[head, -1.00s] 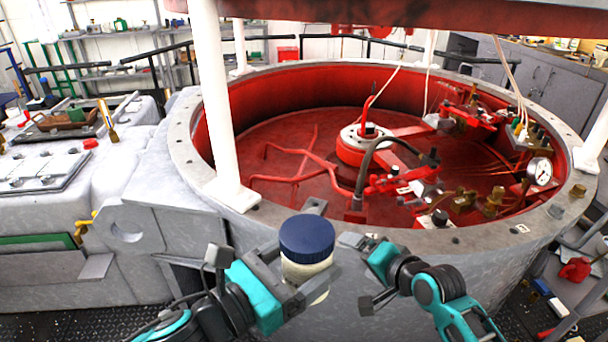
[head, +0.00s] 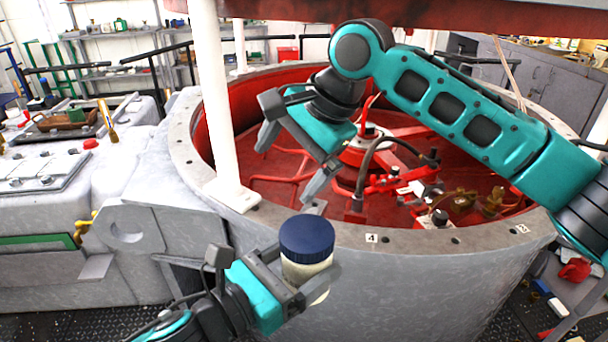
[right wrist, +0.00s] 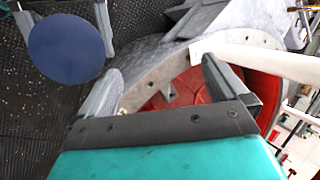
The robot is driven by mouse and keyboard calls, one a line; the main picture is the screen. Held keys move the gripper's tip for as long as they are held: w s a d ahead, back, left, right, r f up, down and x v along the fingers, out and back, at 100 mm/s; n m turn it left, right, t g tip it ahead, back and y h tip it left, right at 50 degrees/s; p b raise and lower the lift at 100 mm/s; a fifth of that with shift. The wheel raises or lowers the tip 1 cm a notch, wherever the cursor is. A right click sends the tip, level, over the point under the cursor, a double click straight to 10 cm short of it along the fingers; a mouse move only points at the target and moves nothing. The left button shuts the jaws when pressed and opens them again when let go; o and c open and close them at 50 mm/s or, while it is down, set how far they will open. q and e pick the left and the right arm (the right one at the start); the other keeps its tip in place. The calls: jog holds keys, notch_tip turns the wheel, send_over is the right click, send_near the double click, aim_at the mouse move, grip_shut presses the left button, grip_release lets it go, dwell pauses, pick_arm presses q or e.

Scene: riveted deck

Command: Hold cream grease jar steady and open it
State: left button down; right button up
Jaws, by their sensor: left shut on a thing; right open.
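The cream grease jar (head: 303,274) has a dark blue lid (head: 307,236) on top and stands upright in front of the round vat's rim. My left gripper (head: 308,287) is shut around the jar's body from the left. My right gripper (head: 295,168) is above and just behind the jar in the head view, open and empty, its fingers pointing down. In the right wrist view the lid (right wrist: 66,48) shows from above as a blue disc at upper left. It lies apart from the open right fingers (right wrist: 160,85), and the jar's body is hidden beneath it.
The round vat (head: 450,240) with a grey rim and red inside fills the middle, holding pipes and valves. A white post (head: 222,100) rises from its rim, left of my right gripper. A grey machine housing (head: 130,180) stands at left.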

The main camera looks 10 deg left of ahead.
aim_at(304, 232)
jog(key=s+r+h, duration=0.1)
jog(key=s, duration=0.1)
jog(key=s+d+h, duration=0.1)
jog(key=s+h, duration=0.1)
jog(key=s+d+r+g+h, duration=0.1)
jog(key=s, duration=0.1)
jog(key=shift+s+d+r+n+h, duration=0.1)
jog(key=shift+s+r+n+h, duration=0.2)
jog(key=shift+s, duration=0.1)
jog(key=shift+s+d+h, duration=0.4)
jog(key=shift+s, duration=0.1)
jog(key=shift+f, duration=3.85)
jog(key=shift+c, duration=0.5)
